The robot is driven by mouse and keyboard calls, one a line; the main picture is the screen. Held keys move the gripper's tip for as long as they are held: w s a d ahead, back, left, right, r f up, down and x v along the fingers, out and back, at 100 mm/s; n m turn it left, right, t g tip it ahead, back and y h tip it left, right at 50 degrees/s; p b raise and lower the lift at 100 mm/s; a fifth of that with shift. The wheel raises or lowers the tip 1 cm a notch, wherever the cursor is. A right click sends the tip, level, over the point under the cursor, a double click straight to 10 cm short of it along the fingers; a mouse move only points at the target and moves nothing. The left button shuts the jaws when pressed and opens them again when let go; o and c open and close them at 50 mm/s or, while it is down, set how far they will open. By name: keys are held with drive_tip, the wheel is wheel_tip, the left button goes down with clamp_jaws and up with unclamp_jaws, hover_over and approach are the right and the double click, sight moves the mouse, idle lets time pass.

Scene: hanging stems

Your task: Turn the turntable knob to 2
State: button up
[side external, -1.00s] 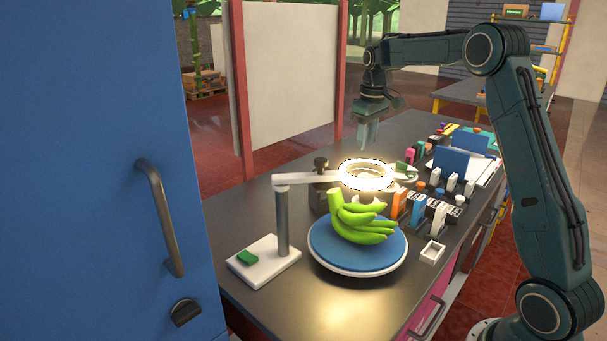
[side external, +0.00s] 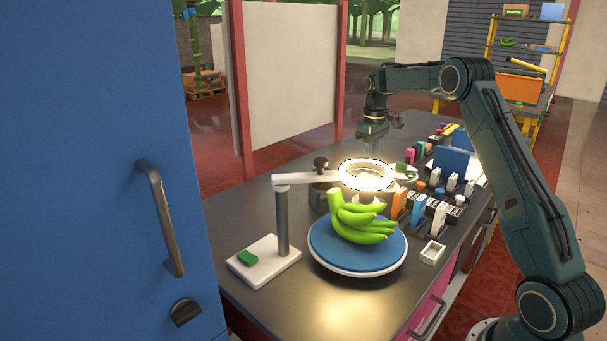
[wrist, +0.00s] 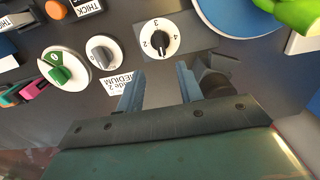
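The numbered knob (wrist: 159,40) is a black knob on a white dial, set on a dark plate, at top centre in the wrist view. Small digits ring it; a pale pointer mark seems to face down toward my gripper, but I cannot tell its exact number. My gripper (wrist: 160,90) is open and empty, its two blue-grey fingers apart and just short of the dial in the picture. In the side view my gripper (side external: 369,148) hangs behind the lit ring lamp, which hides the knob. The blue turntable (side external: 322,249) carries green bananas (side external: 360,220).
A grey knob (wrist: 102,52) and a green knob (wrist: 62,72) sit left of the numbered dial. A dark post-like part (wrist: 213,80) stands close to the right finger. The ring lamp (side external: 366,175) overhangs the turntable. Small boxes (side external: 418,208) line the right side.

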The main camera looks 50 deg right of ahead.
sight(367, 193)
wheel_tip(367, 193, down, 12)
drive_tip(key=shift+f, duration=0.1)
idle(0.5)
clamp_jaws()
